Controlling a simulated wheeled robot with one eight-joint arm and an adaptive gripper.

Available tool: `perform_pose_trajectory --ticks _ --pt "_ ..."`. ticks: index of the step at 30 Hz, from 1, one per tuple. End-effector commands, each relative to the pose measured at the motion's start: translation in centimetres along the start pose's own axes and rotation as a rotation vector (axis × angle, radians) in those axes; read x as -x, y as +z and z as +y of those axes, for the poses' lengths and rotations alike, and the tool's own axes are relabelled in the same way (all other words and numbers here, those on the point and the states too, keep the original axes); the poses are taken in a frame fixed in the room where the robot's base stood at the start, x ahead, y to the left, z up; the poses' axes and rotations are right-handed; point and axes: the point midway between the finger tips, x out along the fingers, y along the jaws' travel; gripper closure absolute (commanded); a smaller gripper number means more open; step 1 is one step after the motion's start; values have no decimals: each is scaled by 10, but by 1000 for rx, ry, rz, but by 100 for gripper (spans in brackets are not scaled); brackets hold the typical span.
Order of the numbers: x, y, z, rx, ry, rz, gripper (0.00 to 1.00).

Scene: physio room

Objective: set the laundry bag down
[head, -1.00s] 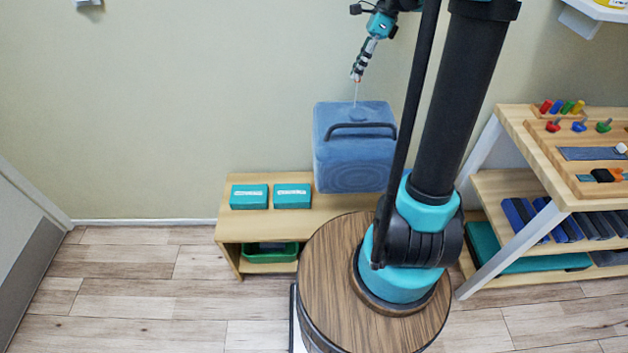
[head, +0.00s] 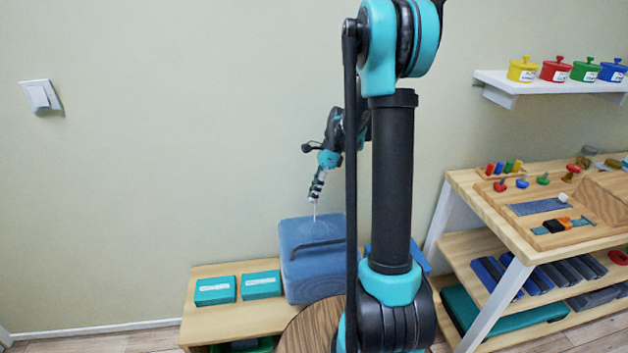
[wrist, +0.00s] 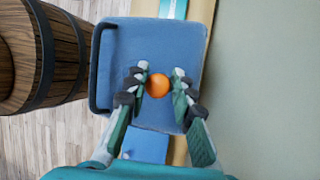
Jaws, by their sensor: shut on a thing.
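The laundry bag (head: 312,275) is a blue, box-shaped bag with a dark handle at its front. In the head view it stands upright at the bench (head: 215,322); whether its base touches the bench top I cannot tell. My gripper (head: 314,202) is above the bag, with a thin pale line running down from it to the bag's top. The bag's right side is hidden behind my arm in the head view.
Two teal boxes (head: 238,287) lie on the bench left of the bag. A blue thing (head: 420,258) shows right of my arm. A wooden barrel (wrist: 40,55) is beside the bag. A shelved table (head: 475,190) stands at right; a wall shelf (head: 550,84) holds coloured pots.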

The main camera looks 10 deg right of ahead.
Motion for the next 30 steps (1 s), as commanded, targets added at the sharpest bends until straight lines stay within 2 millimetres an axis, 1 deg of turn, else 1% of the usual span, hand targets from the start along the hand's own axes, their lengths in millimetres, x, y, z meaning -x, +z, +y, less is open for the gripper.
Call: perform_pose_trajectory --ticks 3,13,21,28,29,30 --pt "-12 -5 -3 0 2 -1 100" --pt "-26 -10 -7 0 2 -1 100" --pt "-52 -21 -14 0 2 -1 100" --pt "-54 -22 -14 0 2 0 100" --pt "-55 -22 -15 0 0 1 74" --pt "-55 -22 -15 0 0 1 69"
